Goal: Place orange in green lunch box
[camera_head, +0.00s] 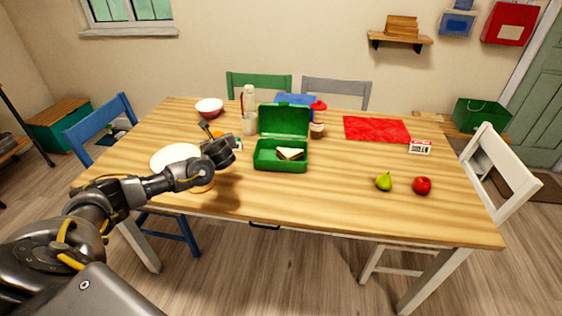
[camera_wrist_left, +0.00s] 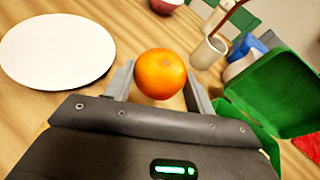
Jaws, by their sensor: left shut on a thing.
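The orange (camera_wrist_left: 160,73) sits between the two fingers of my left gripper (camera_wrist_left: 157,78) in the left wrist view, and the gripper is shut on it. In the head view my left gripper (camera_head: 224,145) is just left of the green lunch box (camera_head: 264,165), and the orange is mostly hidden behind it. I cannot tell whether the orange touches the table. The lunch box is open, lid raised at the back, with a sandwich (camera_head: 290,154) in its right part. In the wrist view the lunch box (camera_wrist_left: 245,115) is to the right of the fingers. My right gripper is not in view.
A white plate (camera_head: 172,156) lies left of the gripper. A utensil cup (camera_head: 249,124), a bottle (camera_head: 249,97) and a jar (camera_head: 317,129) stand behind or beside the lunch box. A pear (camera_head: 384,182) and an apple (camera_head: 422,186) are at the right. The table's front middle is clear.

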